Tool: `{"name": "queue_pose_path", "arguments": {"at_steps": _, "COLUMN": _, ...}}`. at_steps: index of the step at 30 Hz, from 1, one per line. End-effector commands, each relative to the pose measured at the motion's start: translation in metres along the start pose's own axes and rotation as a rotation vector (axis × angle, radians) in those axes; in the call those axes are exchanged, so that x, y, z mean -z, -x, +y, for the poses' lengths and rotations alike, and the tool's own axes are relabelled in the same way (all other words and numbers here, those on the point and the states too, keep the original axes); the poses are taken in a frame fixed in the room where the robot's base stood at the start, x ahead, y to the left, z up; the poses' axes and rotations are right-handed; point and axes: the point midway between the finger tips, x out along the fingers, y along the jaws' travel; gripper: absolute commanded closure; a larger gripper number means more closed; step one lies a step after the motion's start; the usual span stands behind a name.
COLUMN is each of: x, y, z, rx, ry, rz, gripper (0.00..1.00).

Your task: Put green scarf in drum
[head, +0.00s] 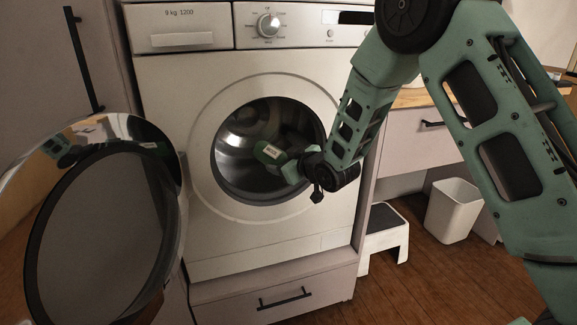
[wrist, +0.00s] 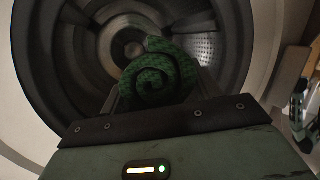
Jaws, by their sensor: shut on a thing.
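The washing machine (head: 160,90) stands in front of me with its drum (head: 236,152) open. The round door (head: 172,215) is swung wide to the left. My gripper (head: 278,152) is at the drum opening, right of its centre. In the wrist view, the green scarf (wrist: 158,72), rolled in a spiral, sits at the end of my gripper (wrist: 155,98), which is shut on it. Behind the scarf the dark drum interior (wrist: 95,60) shows, with a perforated wall on the right. The fingertips are mostly hidden by the scarf and the gripper body. In the head view the scarf is hard to make out.
The open door fills the lower left. A drawer (head: 322,292) lies under the machine. A white step stool (head: 385,238) and a white bin (head: 452,210) stand on the wooden floor to the right, below a counter. The drum opening's rim surrounds my gripper.

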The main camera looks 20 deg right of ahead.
Motion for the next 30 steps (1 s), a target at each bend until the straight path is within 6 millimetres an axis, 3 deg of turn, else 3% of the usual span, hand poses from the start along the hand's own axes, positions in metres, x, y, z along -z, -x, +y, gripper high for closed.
{"name": "queue_pose_path", "arguments": {"at_steps": 30, "x": -0.001, "y": -0.13, "z": 0.041, "rx": 0.0, "ry": 0.0, "rz": 0.002, "gripper": 0.62}}
